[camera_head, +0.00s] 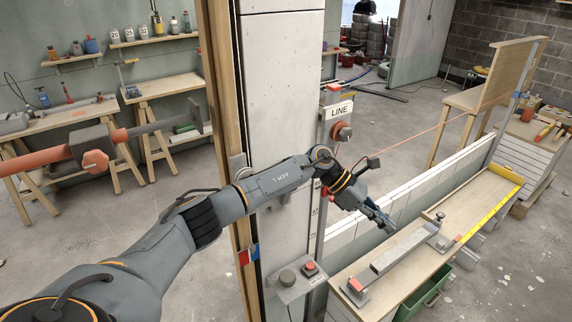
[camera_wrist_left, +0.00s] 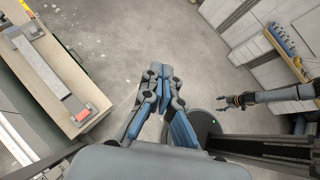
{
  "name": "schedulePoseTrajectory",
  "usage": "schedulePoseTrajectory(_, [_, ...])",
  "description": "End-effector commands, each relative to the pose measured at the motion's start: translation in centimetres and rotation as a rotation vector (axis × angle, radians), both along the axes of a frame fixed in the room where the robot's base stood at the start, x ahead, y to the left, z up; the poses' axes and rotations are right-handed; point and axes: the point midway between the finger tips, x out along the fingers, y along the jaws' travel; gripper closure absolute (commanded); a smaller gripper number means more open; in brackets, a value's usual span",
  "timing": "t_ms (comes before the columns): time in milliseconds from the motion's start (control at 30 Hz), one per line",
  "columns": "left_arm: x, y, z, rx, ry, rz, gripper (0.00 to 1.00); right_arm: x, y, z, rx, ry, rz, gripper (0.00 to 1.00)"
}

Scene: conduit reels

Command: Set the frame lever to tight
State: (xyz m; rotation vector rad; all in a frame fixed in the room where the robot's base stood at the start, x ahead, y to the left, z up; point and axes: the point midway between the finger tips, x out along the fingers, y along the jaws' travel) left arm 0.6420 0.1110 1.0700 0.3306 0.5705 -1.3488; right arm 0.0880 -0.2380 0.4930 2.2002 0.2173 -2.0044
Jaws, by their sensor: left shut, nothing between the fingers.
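My left gripper (camera_head: 382,220) is shut and empty, in the air above the floor near the bench's left side. In the left wrist view its fingers (camera_wrist_left: 165,78) are together over bare floor. A long grey bar with a red end (camera_head: 405,248) lies along the wooden bench; it also shows in the left wrist view (camera_wrist_left: 40,70). My gripper is apart from it. No part is labelled as the frame lever, so I cannot tell whether this bar is it. My right gripper (camera_wrist_left: 233,101) shows small at the right of the left wrist view, its fingers apart.
A post with a LINE sign (camera_head: 339,110) and a red knob (camera_head: 341,132) stands behind my left arm. A button box (camera_head: 300,277) is below the arm. A yellow tape (camera_head: 495,212) lies on the bench (camera_head: 460,197). Workbenches (camera_head: 165,100) stand at the back left.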

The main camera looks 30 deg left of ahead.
Motion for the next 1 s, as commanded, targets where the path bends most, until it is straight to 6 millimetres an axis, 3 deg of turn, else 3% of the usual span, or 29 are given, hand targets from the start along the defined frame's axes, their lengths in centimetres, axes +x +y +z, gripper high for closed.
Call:
schedulePoseTrajectory(33, [0.1,2.4,2.5,0.148,-0.100,-0.104,1.00,0.0,0.0,0.3,0.000,0.000,0.000,0.38])
schedulePoseTrajectory(167, [-0.4,10.4,7.4,0.554,-0.255,-0.360,1.00,0.0,0.1,0.7,0.001,0.000,0.001,0.38])
schedulePoseTrajectory(300, [-1.5,19.0,12.7,0.881,-0.261,-0.513,1.00,0.0,0.1,0.9,0.002,0.001,0.001,0.38])
schedulePoseTrajectory(400, [-2.5,22.9,15.5,1.011,-0.226,-0.565,1.00,-0.1,0.2,1.0,0.003,0.002,0.001,0.38])
schedulePoseTrajectory(567, [-3.4,25.3,17.3,1.087,-0.190,-0.593,1.00,-0.1,0.4,1.0,0.005,0.002,0.001,0.38])
schedulePoseTrajectory(1000, [-3.4,25.4,16.4,1.086,-0.186,-0.594,1.00,-0.1,0.5,1.5,0.005,0.003,0.002,0.38])
